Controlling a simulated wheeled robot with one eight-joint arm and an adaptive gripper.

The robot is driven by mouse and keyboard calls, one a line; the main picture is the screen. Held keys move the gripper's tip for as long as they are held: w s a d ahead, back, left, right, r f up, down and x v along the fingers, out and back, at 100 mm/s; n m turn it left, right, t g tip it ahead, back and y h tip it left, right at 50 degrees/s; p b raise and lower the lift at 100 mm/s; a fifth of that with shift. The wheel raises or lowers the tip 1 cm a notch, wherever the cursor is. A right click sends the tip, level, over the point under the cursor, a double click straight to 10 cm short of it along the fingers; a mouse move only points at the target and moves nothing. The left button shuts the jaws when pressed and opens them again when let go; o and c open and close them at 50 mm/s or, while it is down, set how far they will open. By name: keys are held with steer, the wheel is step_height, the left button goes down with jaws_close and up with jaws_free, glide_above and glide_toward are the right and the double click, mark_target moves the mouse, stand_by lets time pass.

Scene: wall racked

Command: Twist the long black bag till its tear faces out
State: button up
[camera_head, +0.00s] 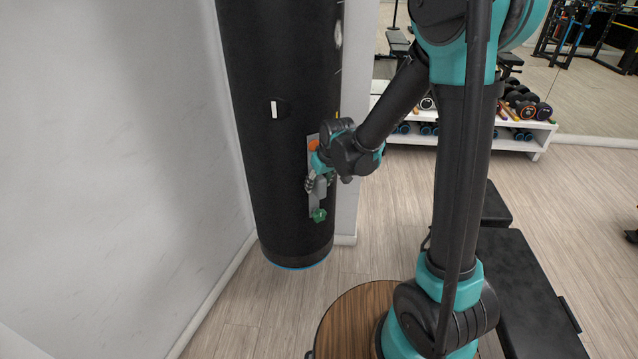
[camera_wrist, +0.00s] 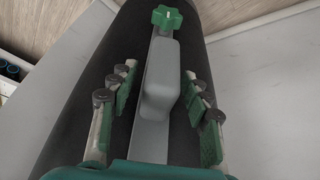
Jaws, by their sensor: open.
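The long black bag (camera_head: 283,60) hangs upright beside the wall, its lower end just above the floor. A grey plate with a raised grey handle (camera_wrist: 162,82) is fixed low on its side, with a green knob (camera_head: 319,215) below and an orange disc (camera_head: 313,145) above. My gripper (camera_head: 319,184) is open at the plate, its green-padded fingers on either side of the handle, with gaps showing in the wrist view. A small white strip on a dark patch (camera_head: 275,109) and a pale mark (camera_head: 338,34) at the right edge show on the bag; I cannot tell which is the tear.
A pale wall (camera_head: 120,150) stands close on the left of the bag. A black bench (camera_head: 530,300) is at lower right, and a white dumbbell rack (camera_head: 530,139) stands behind. Wood floor is clear between the bag and the rack.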

jaws_close()
steer(key=shift+s+a, duration=0.1)
stand_by(0.4)
